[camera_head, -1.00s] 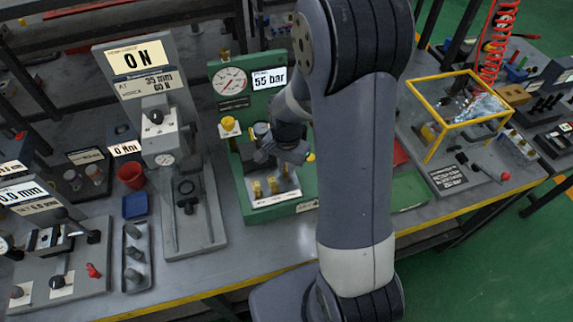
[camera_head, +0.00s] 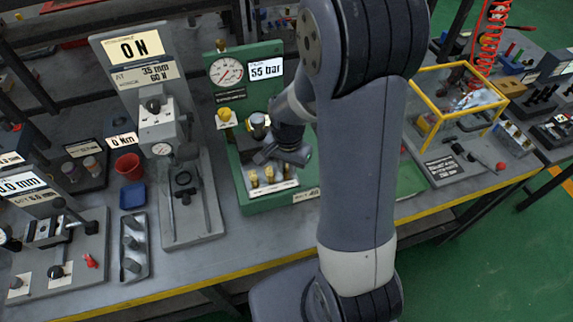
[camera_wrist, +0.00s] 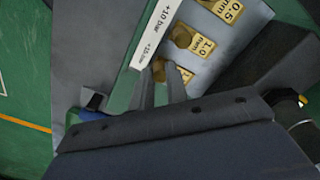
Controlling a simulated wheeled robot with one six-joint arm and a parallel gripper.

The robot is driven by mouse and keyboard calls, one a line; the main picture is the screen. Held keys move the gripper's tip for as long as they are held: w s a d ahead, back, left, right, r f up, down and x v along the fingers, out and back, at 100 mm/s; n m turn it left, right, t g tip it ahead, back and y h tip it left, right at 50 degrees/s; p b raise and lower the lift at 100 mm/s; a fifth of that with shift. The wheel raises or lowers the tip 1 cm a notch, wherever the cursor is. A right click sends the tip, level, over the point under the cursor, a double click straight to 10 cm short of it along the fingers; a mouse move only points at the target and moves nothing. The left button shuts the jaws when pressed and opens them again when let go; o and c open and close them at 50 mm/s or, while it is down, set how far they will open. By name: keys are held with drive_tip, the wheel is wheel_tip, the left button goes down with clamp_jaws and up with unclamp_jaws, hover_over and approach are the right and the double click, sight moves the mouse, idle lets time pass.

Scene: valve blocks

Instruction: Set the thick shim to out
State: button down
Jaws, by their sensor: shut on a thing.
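The green valve test stand (camera_head: 221,110) has a gauge and a "55 bar" sign. Several brass shims stand on its pale ledge; one (camera_head: 254,178) shows at the left end in the head view. In the wrist view, shims marked 0.5 (camera_wrist: 228,10) and 1.0 (camera_wrist: 195,42) lie on the plate. A further brass shim (camera_wrist: 158,70) shows at my fingertips, its marking hidden. My gripper (camera_wrist: 162,88) is shut on this shim, which appears to be the thick one. In the head view my gripper (camera_head: 284,158) is just above the ledge.
A white strip marked "+10 bar" (camera_wrist: 156,32) runs close beside the fingers. A yellow-framed box (camera_head: 455,112) stands to the right.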

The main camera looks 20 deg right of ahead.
drive_tip(key=c, duration=1.4)
unclamp_jaws()
drive_tip(key=shift+s, duration=0.25)
wheel_tip(320, 180, up, 11)
drive_tip(key=shift+f+b, duration=0.1)
drive_tip(key=shift+b, duration=0.2)
drive_tip(key=shift+f, duration=0.1)
